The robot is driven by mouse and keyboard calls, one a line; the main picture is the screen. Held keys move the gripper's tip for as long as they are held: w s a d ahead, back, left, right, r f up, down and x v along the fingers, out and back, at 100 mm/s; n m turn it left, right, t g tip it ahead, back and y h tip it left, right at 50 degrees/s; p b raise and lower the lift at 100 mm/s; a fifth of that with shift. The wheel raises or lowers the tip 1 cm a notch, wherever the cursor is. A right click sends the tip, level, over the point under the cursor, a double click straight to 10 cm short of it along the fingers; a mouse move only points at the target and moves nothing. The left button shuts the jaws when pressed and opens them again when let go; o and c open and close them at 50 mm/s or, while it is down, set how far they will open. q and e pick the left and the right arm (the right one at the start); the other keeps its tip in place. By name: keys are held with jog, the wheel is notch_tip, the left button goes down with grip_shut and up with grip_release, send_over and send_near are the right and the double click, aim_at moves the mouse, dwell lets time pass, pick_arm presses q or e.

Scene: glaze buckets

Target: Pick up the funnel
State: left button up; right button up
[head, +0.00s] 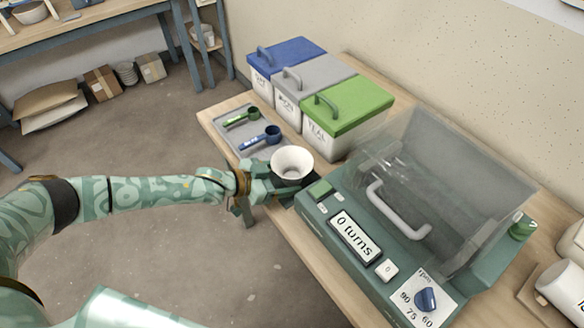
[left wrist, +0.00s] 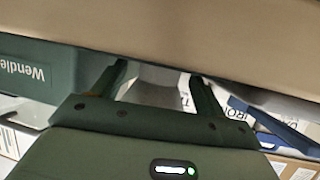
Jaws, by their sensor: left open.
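The white funnel (head: 292,162) is wide-mouthed and upright, near the table's front edge, left of the green machine. My left gripper (head: 288,184) reaches in from the left at the funnel, just below its rim. In the left wrist view the two dark fingers (left wrist: 163,82) are spread apart, with a pale grey-white shape (left wrist: 155,88) between them, likely the funnel's side. I cannot tell whether the fingers touch it. The funnel's lower part is hidden by the gripper. My right gripper is not in view.
The green machine (head: 318,222) with a clear lid stands close on the right. A grey tray (head: 238,132) holds a green scoop (head: 241,117) and a blue scoop (head: 262,139). Behind stand bins with blue (head: 285,56), grey (head: 312,84) and green (head: 347,105) lids.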

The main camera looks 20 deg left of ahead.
pick_arm(q)
jog(key=c, duration=1.1)
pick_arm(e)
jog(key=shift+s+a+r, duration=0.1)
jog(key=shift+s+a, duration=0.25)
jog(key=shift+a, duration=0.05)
pick_arm(q)
jog(key=shift+r, duration=0.2)
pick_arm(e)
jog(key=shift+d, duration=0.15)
